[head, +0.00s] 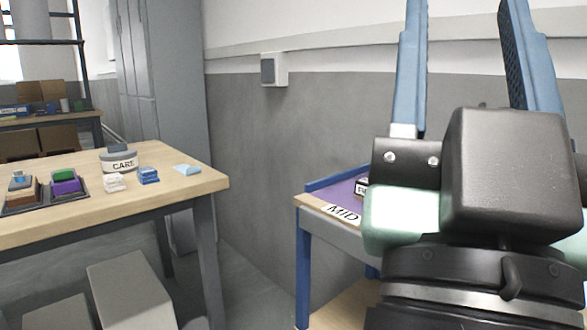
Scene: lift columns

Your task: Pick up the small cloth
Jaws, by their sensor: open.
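A small light-blue flat piece that looks like a folded cloth (186,169) lies near the right end of the wooden table. To its left are a folded blue stack (148,176) and a folded white stack (114,183), which also look like cloth. My gripper (463,10) is large in the right foreground. Its two blue fingers point up and stand wide apart, with nothing between them. It is well to the right of the table and touches none of the cloths. The fingertips run to the top edge of the view.
A round grey container marked CARE (119,162) stands behind the stacks. Dark trays with coloured items (66,184) are at the left of the wooden table (100,218). A blue-framed stand labelled MID (342,215) is partly hidden by my arm. Grey boxes (132,291) sit below the table.

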